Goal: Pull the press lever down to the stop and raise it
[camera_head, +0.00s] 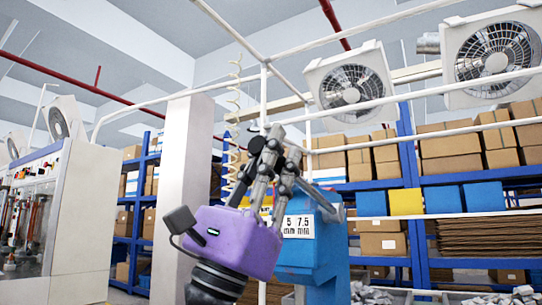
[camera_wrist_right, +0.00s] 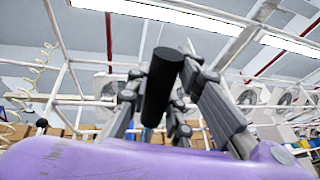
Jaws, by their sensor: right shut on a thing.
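The blue press (camera_head: 322,255) stands in the middle of the head view, with a white label reading 5 and 7.5 mm on it. My right gripper (camera_head: 276,150), with a purple body and grey fingers, is raised in front of the press and hides part of it. In the right wrist view, a black cylindrical lever handle (camera_wrist_right: 160,88) stands between the fingers, and the gripper is shut on it. The rest of the lever is hidden behind the gripper. My left gripper is not in view.
A white test cabinet (camera_head: 85,215) stands at the left beside a white pillar (camera_head: 182,190). Blue shelves (camera_head: 415,240) with cardboard boxes (camera_head: 450,153) fill the back. A coiled cord (camera_head: 234,105) hangs behind my gripper. Metal pieces (camera_head: 370,293) lie at the lower right.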

